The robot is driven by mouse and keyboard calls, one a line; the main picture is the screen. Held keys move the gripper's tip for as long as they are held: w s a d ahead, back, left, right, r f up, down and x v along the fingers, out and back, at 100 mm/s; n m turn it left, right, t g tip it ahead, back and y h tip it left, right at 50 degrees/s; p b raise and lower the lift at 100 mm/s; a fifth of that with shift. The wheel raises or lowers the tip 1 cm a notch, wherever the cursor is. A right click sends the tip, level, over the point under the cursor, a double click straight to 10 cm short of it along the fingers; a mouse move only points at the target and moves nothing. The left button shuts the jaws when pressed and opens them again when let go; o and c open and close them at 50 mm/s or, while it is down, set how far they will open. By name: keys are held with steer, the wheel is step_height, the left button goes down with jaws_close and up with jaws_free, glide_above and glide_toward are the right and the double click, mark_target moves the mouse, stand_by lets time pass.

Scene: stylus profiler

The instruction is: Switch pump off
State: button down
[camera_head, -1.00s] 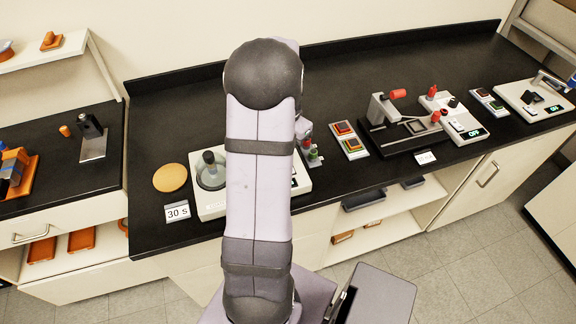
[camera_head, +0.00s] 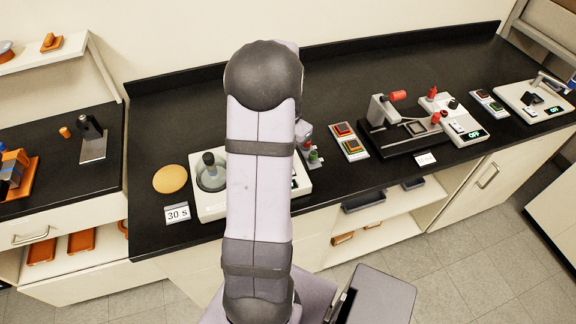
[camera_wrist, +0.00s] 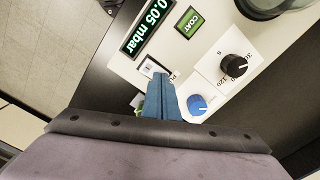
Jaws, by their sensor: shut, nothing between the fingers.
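The white coater unit (camera_head: 213,210) stands on the black bench, largely hidden behind my arm in the head view. In the wrist view its panel (camera_wrist: 197,57) carries a lit display reading 0.05 mbar (camera_wrist: 147,25), a green COAT sign (camera_wrist: 188,22), a black dial (camera_wrist: 234,66) and a blue knob (camera_wrist: 197,104). A small pale switch-like part (camera_wrist: 151,68) sits beside a partly covered label. My gripper (camera_wrist: 160,80) is shut and empty, its blue fingertips over or close to that part and label. Contact cannot be told. The fingers hide some of the panel.
An orange disc (camera_head: 170,179) and a 30 s card (camera_head: 178,213) lie left of the unit. A red-and-green button box (camera_head: 349,141) and a black-based instrument (camera_head: 405,137) stand to the right. Bare bench lies behind the unit.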

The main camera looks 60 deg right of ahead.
step_height(320, 180, up, 7)
steer(key=p, duration=0.5)
steer(key=shift+f, duration=0.2)
stand_by(0.5)
steer(key=a+f+n, duration=0.1)
steer(key=s+a+f+n, duration=0.1)
steer(key=a+n, duration=0.1)
steer(key=a+f+n+y, duration=0.1)
steer(key=n, duration=0.1)
steer(key=shift+s+a+f, duration=0.3)
steer(key=shift+s, duration=0.1)
steer(key=w+a+r+n+b, duration=0.1)
steer(key=w+a+n, duration=0.3)
steer(key=a, duration=0.7)
steer(key=w+a+r+n+h, duration=0.1)
steer(key=w+a+n, duration=0.1)
steer(key=a+n, duration=0.75)
steer(key=w+a+r+n+b, duration=0.1)
steer(key=w+a+n, duration=0.2)
steer(key=a, duration=1.1)
step_height(320, 180, down, 41)
steer(key=b, duration=4.1)
steer(key=shift+s, duration=0.15)
